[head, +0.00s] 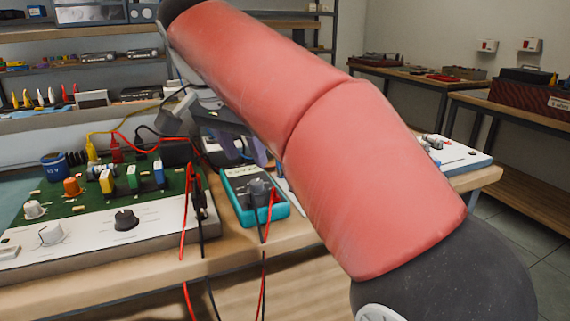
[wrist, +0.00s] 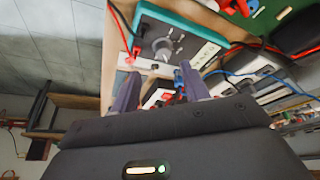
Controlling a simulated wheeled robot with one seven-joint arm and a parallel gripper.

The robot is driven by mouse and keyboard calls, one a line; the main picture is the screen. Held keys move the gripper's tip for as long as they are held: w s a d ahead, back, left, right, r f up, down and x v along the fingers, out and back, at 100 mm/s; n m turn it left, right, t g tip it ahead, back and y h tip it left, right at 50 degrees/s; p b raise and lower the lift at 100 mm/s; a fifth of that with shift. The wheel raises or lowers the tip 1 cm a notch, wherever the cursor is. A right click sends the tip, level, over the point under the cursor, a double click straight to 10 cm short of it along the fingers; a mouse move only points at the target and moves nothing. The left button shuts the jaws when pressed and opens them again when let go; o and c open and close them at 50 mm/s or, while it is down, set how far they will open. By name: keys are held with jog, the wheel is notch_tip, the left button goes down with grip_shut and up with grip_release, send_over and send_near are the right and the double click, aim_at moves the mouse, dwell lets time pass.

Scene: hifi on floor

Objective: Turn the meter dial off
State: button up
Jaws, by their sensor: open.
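The teal meter (head: 239,212) lies on the bench just left of my red arm in the head view. Its grey dial (head: 259,189) is partly dark and blurred there. In the wrist view the meter (wrist: 196,33) is at the top, with the round dial (wrist: 162,47) on its dark face. I cannot read which setting the dial points to. My gripper (wrist: 160,83) is open, its two fingers apart and pointing toward the meter, with the dial beyond the tips. No contact shows. In the head view my arm hides most of the gripper.
A green circuit board (head: 92,204) with knobs and coloured parts stands left of the meter. Red and black leads (head: 184,240) hang over the bench's front edge. A white device (head: 455,153) is at the bench's right end. Shelves (head: 75,62) stand behind.

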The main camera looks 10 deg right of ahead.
aim_at(257, 181)
jog(key=shift+m, duration=0.3)
jog(key=x, duration=0.2)
jog(key=b+x, duration=0.1)
jog(key=x, duration=0.4)
jog(key=shift+w+f+b, duration=0.15)
jog(key=shift+w+b, duration=0.25)
jog(key=shift+w, duration=0.05)
jog(key=c, duration=1)
